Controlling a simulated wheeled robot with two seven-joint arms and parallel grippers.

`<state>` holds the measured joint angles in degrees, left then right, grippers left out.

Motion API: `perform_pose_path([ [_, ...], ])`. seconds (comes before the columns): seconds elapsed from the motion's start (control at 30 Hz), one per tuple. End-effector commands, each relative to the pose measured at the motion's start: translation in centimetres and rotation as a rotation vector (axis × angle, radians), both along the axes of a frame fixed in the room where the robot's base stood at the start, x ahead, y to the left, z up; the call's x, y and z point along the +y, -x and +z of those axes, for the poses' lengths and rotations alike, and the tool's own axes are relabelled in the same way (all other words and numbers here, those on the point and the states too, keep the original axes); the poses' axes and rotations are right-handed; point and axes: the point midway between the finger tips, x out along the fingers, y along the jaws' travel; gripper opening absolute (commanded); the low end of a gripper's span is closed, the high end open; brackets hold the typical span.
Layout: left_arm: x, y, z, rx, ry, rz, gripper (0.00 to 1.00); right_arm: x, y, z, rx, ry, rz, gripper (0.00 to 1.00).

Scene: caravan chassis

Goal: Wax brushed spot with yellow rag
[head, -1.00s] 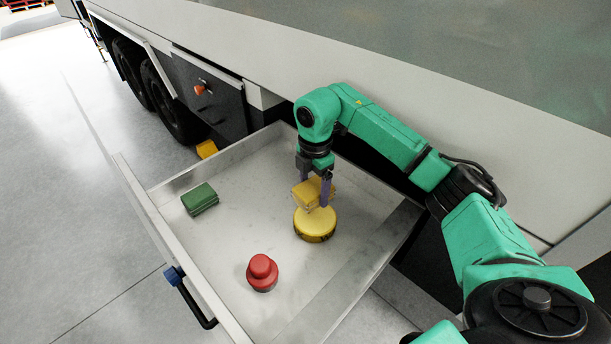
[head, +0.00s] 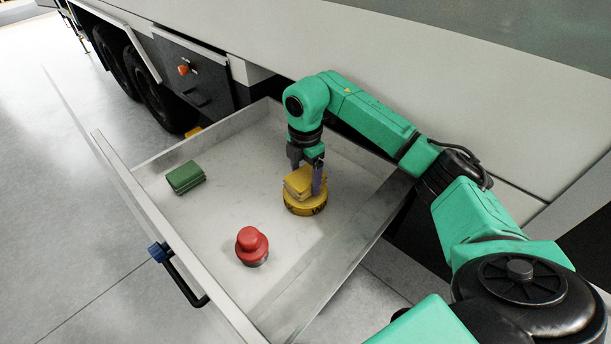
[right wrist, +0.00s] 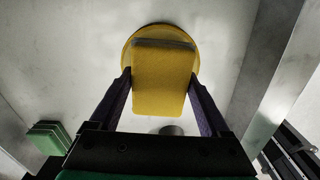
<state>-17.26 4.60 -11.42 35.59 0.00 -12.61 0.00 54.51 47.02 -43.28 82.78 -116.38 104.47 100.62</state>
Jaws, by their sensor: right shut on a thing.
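A folded yellow rag (head: 299,181) is between the fingers of my right gripper (head: 306,182), which is shut on it. The rag is at the top of a round yellow tin (head: 305,206) standing in the open drawer; it appears to touch the tin. In the right wrist view the rag (right wrist: 161,82) lies between the two fingers, with the tin's rim (right wrist: 129,50) showing behind it. My left gripper is not in view. I cannot make out the brushed spot.
The open metal drawer (head: 219,225) also holds a folded green cloth (head: 185,177) at left and a red knobbed object (head: 251,245) near the front. A blue-and-black handle (head: 178,275) is on the drawer front. The caravan side (head: 420,75) rises behind the drawer.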

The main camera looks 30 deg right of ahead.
Motion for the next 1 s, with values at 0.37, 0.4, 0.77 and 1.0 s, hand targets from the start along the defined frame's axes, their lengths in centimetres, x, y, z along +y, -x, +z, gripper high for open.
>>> perform_pose_path([
  [0.37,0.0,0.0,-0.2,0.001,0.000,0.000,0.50,0.0,0.0,-0.3,0.000,0.000,0.000,0.36],
  [0.4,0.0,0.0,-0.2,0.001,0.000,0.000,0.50,0.0,0.0,-0.3,0.000,0.000,0.000,0.36],
  [0.77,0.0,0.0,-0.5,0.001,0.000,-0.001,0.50,0.0,0.0,-0.8,0.000,0.000,0.000,0.36],
  [1.0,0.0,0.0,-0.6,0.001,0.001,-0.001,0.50,0.0,0.0,-1.0,0.000,0.000,0.000,0.36],
])
